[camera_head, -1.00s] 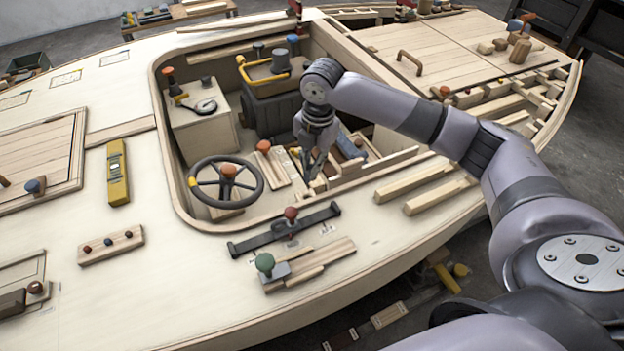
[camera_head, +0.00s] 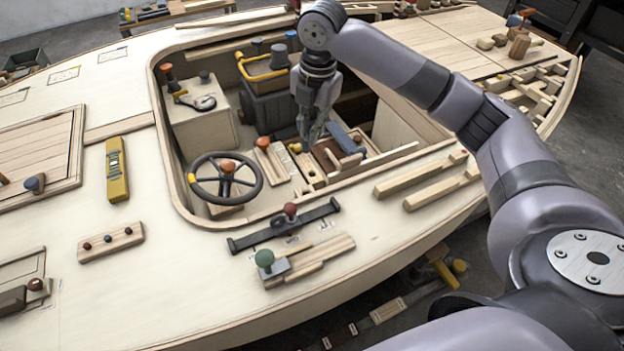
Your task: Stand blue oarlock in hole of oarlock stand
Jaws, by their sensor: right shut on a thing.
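My right gripper (camera_head: 308,145) points down inside the cockpit, over its right part. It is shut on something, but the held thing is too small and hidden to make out. A light wooden block with dark holes (camera_head: 309,172) lies just below the fingertips; I cannot tell surely whether it is the oarlock stand. A blue piece (camera_head: 342,138) lies to the right of the fingers, by a wooden tray; I cannot confirm that it is the oarlock. My left gripper is not in view.
A steering wheel (camera_head: 226,179) and an orange-knobbed lever (camera_head: 263,143) stand left of my gripper. A black engine-like box with a yellow handle (camera_head: 265,75) is behind it. The cockpit rim surrounds them. The pale deck (camera_head: 170,290) has free room at the front left.

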